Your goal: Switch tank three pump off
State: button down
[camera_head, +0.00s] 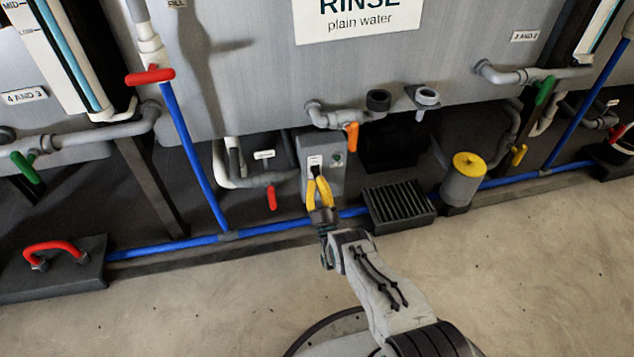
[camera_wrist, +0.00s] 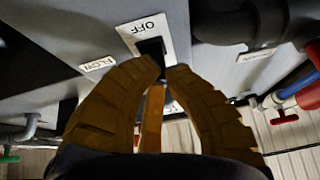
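A grey switch box (camera_head: 332,180) stands below the tank (camera_head: 250,90) with the RINSE sign. Its white plate (camera_head: 314,161) carries a black switch lever, with a small green round part (camera_head: 337,158) beside it. In the wrist view the plate (camera_wrist: 135,33) reads OFF at its upper end, and the black lever (camera_wrist: 150,47) lies just below that word. My yellow-fingered gripper (camera_head: 317,179) is at the box front, its fingertips (camera_wrist: 165,69) close together right at the lever. They hide the plate's lower part. Whether they touch the lever is unclear.
An orange-handled valve (camera_head: 352,136) is just right of the box, and a red-handled valve (camera_head: 272,197) to its left. A black grate (camera_head: 400,205), a yellow-topped cylinder (camera_head: 463,182) and a blue pipe (camera_head: 270,229) lie near. The floor (camera_head: 200,310) in front is open.

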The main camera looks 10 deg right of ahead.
jog(key=shift+d+r, duration=0.1)
jog(key=shift+d, duration=0.25)
jog(key=c, duration=1.5)
grip_release()
jog(key=shift+d, duration=0.15)
jog(key=o, duration=0.4)
jog(key=shift+a, duration=0.2)
jog(key=shift+o, duration=0.2)
jog(key=shift+r, duration=4.95)
